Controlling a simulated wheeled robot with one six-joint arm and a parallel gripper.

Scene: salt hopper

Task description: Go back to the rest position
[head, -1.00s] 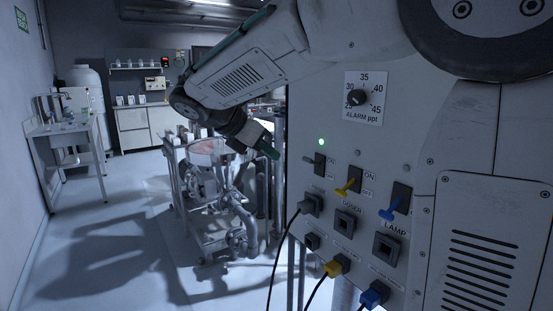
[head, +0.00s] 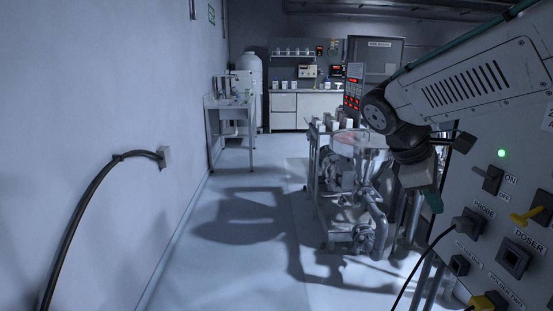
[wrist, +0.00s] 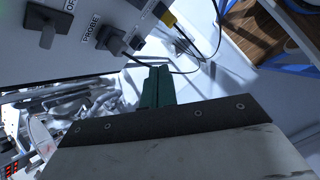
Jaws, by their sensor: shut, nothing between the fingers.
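My gripper (head: 433,203) is at the right in the head view, beside the grey control panel (head: 474,234). Its green fingers also show in the wrist view (wrist: 157,78), pressed together with nothing between them. In the wrist view the panel's PROBE socket with a black plug (wrist: 113,41) lies beyond the fingertips to the upper left. The fingers look apart from the plug, though the exact gap is hard to tell. My arm bends down from the upper right in the head view.
A steel hopper machine (head: 360,165) stands just left of my gripper. A black cable (head: 85,205) hangs from the left wall. A small steel table (head: 231,105) and a white counter (head: 305,108) stand farther back. The floor (head: 225,260) at left centre is clear.

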